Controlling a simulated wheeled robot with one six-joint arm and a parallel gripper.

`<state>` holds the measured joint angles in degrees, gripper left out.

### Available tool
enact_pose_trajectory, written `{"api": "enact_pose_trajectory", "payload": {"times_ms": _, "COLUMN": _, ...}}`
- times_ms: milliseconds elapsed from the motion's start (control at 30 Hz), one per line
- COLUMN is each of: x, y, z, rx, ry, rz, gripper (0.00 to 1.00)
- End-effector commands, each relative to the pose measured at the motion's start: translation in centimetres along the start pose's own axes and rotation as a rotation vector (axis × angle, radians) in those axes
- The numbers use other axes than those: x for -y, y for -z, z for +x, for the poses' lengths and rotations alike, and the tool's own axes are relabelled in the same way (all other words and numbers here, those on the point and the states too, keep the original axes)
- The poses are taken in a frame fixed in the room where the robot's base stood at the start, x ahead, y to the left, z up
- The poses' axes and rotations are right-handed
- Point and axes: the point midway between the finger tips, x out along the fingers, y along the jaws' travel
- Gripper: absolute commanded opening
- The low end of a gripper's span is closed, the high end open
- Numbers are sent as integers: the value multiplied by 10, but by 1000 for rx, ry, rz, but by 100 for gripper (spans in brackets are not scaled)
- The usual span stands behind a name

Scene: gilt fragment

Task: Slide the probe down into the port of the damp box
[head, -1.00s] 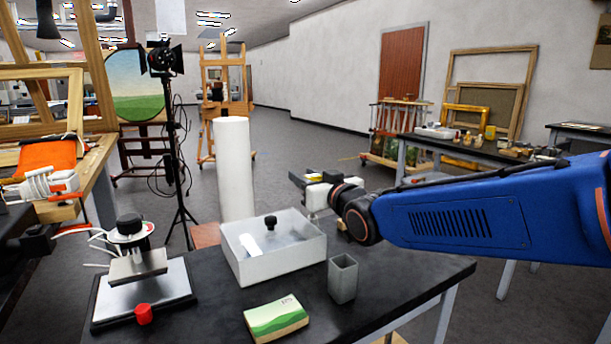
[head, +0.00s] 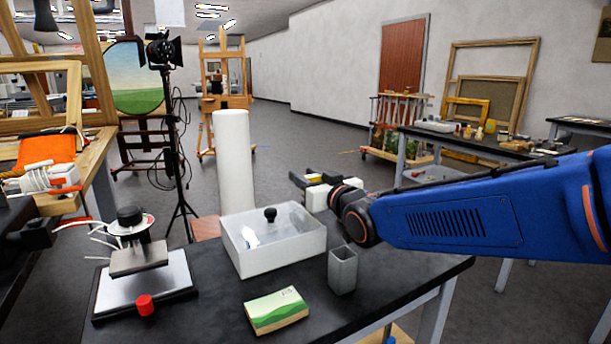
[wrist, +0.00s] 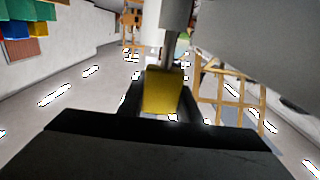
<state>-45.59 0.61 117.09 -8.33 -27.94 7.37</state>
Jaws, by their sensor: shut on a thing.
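The damp box (head: 245,262) is a white box with a see-through lid and a black knob, standing on the dark table. I cannot make out its port. My gripper (head: 303,183) is above and to the right of the box's back edge, apart from it. In the wrist view my gripper (wrist: 160,98) is shut on the yellow block of the probe (wrist: 163,88). A thin grey rod rises from the block in that picture to a wider grey cylinder.
A grey open-topped cup (head: 343,272) stands right of the box. A green and white packet (head: 277,311) lies in front. A press-like device with a red knob (head: 145,305) stands at left. A tall white cylinder (head: 234,165) rises behind the box.

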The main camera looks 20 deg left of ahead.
Motion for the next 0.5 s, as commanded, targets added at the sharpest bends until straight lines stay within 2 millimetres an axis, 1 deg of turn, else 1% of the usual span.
{"api": "enact_pose_trajectory", "payload": {"times_ms": 500, "x": 0, "y": -11, "z": 0, "rx": 0, "ry": 0, "rz": 0, "gripper": 9}}
